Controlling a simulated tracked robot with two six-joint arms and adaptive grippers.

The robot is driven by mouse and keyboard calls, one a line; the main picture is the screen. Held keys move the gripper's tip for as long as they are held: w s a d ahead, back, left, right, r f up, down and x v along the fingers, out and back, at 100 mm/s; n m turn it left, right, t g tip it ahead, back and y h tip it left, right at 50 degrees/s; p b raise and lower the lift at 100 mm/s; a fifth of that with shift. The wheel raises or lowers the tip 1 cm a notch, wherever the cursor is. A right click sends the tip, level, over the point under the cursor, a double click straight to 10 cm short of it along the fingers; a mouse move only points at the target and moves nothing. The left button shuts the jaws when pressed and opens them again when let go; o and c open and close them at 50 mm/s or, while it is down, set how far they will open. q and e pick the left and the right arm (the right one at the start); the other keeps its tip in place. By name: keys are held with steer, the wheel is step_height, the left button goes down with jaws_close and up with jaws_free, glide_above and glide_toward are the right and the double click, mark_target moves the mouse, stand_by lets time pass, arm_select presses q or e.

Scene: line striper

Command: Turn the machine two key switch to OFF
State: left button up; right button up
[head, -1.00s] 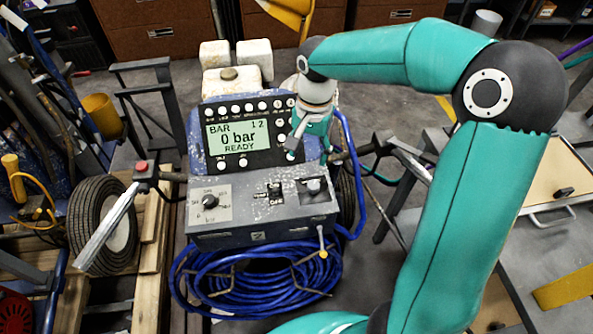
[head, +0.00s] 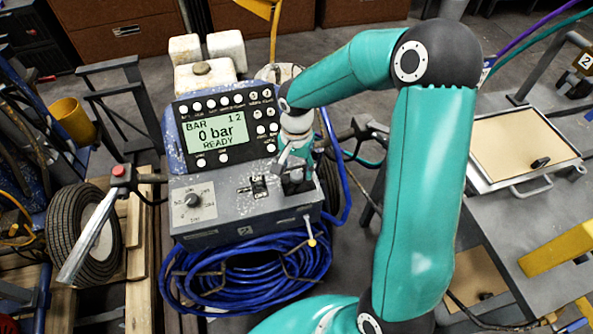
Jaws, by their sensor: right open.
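The line striper's grey control panel (head: 220,215) has a plate marked 2 (head: 245,230) on its front face. A small black switch (head: 258,187) with white labels sits mid-panel; its lettering is too small to read. To its right is a dark key switch (head: 296,187), partly hidden by my gripper, so I cannot tell its position. My right gripper (head: 292,174) is open, pointing down right over this dark switch. Whether the fingers touch it is unclear. My left gripper is not in view.
The display (head: 215,132) above the panel reads 0 bar READY. A round selector knob (head: 192,200) is at the panel's left. A blue hose coil (head: 245,270) hangs below. A handle with a red button (head: 118,170) juts out left. A tray (head: 520,145) lies right.

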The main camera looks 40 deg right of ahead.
mark_target(297, 177)
steer(key=shift+f, duration=1.2)
jaws_close()
